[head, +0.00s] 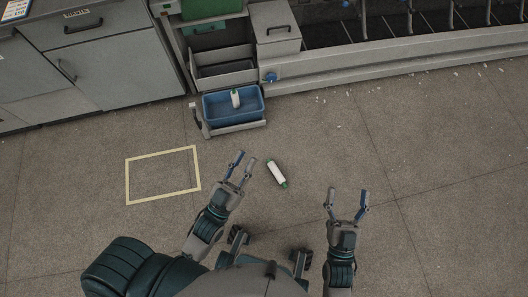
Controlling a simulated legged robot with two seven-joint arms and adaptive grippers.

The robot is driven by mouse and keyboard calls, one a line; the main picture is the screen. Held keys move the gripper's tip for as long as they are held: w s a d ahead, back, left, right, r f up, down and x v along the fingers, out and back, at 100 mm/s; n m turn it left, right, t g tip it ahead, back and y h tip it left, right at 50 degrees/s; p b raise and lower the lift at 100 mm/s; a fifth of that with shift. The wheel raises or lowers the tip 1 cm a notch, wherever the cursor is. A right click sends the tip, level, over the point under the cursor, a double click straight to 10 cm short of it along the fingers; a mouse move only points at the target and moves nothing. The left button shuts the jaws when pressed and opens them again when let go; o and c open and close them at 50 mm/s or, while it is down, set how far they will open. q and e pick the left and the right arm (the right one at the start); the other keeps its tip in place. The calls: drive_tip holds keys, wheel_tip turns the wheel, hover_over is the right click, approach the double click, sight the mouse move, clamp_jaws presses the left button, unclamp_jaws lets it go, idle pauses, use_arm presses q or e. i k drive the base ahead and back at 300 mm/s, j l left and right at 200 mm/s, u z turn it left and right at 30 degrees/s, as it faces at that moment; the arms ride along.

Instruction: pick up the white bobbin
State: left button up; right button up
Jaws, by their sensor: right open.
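A white bobbin (277,174) with green ends lies on its side on the floor, tilted, between my two grippers. A second white bobbin (235,98) stands in a blue bin (217,106) at the machine's foot. My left gripper (244,157) is just left of the floor bobbin, its fingers apart and nothing between them. My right gripper (347,195) is open and empty, further off to the right of the floor bobbin. Neither gripper appears to touch it.
Grey cabinets (110,60) stand at the back left, and the winding machine's low grey ledge (400,67) runs along the back right. A yellow taped square (163,175) marks bare floor at left. The floor at right is mostly clear, with small white scraps near the ledge.

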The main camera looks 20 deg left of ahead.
sight(278, 176)
drive_tip(key=k+j, duration=0.4)
drive_tip(key=k, duration=0.15)
drive_tip(key=i+l, duration=0.3)
drive_tip(key=i, duration=0.25)
drive_tip(key=i+l, duration=0.3)
drive_tip(key=i, duration=0.2)
drive_tip(key=i+l, duration=0.3)
drive_tip(key=i, duration=0.25)
